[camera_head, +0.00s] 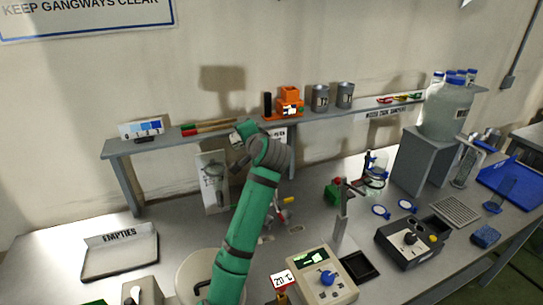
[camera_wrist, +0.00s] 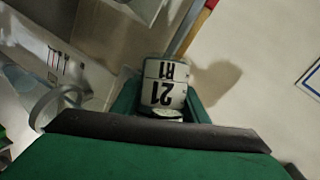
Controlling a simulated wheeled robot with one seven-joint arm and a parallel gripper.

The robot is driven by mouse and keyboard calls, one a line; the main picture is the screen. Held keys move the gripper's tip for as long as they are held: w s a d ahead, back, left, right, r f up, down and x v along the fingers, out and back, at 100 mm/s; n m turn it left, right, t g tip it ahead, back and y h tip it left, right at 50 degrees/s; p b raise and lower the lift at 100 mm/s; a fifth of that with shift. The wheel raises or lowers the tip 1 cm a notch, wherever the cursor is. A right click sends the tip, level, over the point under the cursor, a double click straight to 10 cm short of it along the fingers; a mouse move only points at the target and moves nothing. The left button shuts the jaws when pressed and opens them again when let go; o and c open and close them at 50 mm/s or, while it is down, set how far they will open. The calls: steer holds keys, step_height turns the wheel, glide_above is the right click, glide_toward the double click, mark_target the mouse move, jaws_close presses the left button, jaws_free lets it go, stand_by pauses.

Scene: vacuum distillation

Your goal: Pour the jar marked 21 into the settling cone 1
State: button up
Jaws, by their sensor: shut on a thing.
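My gripper (camera_wrist: 160,100) is shut on a jar with a white label reading "21 R1" (camera_wrist: 165,82). The label appears upside down in the wrist view. In the head view my gripper (camera_head: 245,133) is raised at shelf height, and the arm hides most of what it holds. No cone number is readable.
A grey shelf (camera_head: 170,145) runs along the wall behind, carrying two grey tins (camera_head: 320,98) and an orange device (camera_head: 289,100). An "EMPTIES" tray (camera_head: 120,270) lies at the left. A metal stand (camera_head: 343,215) and a control box (camera_head: 322,277) stand right of the arm.

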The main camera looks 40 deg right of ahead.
steer(key=shift+d+r+m, duration=0.1)
steer(key=shift+r+m, duration=0.15)
steer(key=shift+m, duration=0.05)
stand_by(0.8)
steer(key=shift+a, duration=0.2)
steer(key=shift+r+t, duration=0.1)
steer(key=shift+t, duration=0.2)
steer(key=shift+s+d, duration=0.1)
steer(key=shift+d, duration=0.2)
steer(key=shift+r+m+p, duration=0.15)
steer(key=shift+m+p, duration=0.15)
steer(key=shift+d+r+m+y, duration=0.2)
steer(key=shift+d+m+y, duration=0.05)
steer(key=shift+m+y, duration=0.05)
stand_by(0.3)
steer(key=shift+s+a+r, duration=0.1)
steer(key=shift+a, duration=0.1)
